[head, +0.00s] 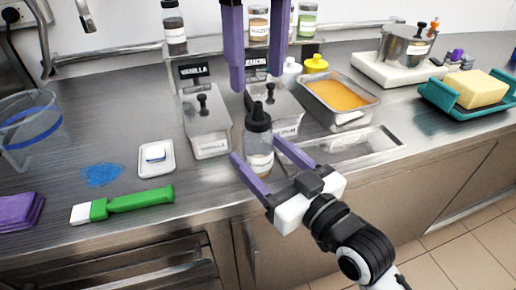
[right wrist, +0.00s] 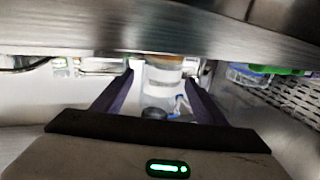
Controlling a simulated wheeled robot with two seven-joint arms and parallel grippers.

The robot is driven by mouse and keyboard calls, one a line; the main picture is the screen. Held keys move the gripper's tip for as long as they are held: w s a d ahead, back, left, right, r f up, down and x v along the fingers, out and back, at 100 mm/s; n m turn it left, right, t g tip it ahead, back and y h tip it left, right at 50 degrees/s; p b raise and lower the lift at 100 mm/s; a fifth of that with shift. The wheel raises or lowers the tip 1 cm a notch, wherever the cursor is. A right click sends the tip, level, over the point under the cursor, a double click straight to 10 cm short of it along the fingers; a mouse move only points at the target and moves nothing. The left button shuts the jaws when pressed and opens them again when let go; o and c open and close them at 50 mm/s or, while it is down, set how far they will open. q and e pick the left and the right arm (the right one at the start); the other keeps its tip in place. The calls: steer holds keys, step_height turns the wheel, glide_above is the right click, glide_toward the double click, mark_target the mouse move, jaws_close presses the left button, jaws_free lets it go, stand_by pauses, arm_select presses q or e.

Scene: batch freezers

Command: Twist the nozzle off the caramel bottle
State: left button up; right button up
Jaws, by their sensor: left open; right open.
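The caramel bottle (head: 259,147) stands upright near the front edge of the steel counter, with a black nozzle (head: 258,116) on top. Its label is too small to read. My right gripper (head: 256,170) is open, with its two purple fingers on either side of the bottle's body. In the right wrist view the bottle (right wrist: 163,85) shows between the open fingers (right wrist: 160,90). My left gripper (head: 252,70) is open and points down from above, just over the nozzle. I cannot tell whether any finger touches the bottle.
Lidded steel tubs (head: 207,122) stand behind and left of the bottle. An orange-filled pan (head: 370,101) and a sunken tray (head: 385,140) are to the right. A green-handled brush (head: 130,203), a small white dish (head: 156,170) and blue bits (head: 101,174) lie at left.

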steer(key=shift+w+a, duration=0.25)
steer(key=shift+w, duration=0.15)
steer(key=shift+c, duration=0.2)
